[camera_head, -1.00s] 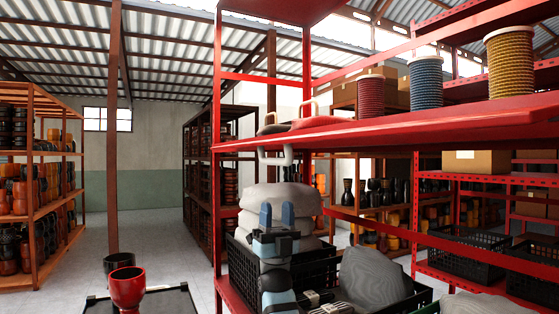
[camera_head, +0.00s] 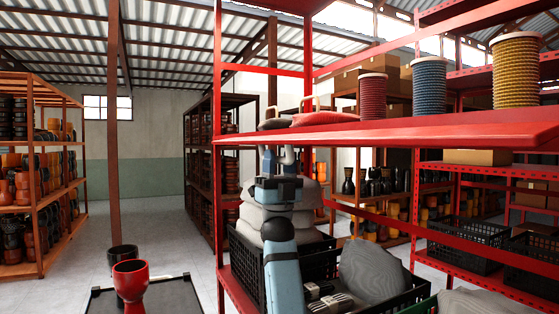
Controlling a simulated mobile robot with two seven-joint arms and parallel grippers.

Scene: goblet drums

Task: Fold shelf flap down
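The red shelf board (camera_head: 400,132) runs across the right half of the head view, with its long front edge facing me. It looks near level; I cannot clearly tell where a hinged flap starts. My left gripper is out of view.
Red (camera_head: 371,96), blue (camera_head: 428,85) and yellow (camera_head: 516,75) spools stand on the shelf. A red post (camera_head: 219,120) rises at its left end. Below, grey sacks (camera_head: 290,215) and a black crate (camera_head: 248,265) crowd my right arm. Goblet drums (camera_head: 130,282) stand at lower left.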

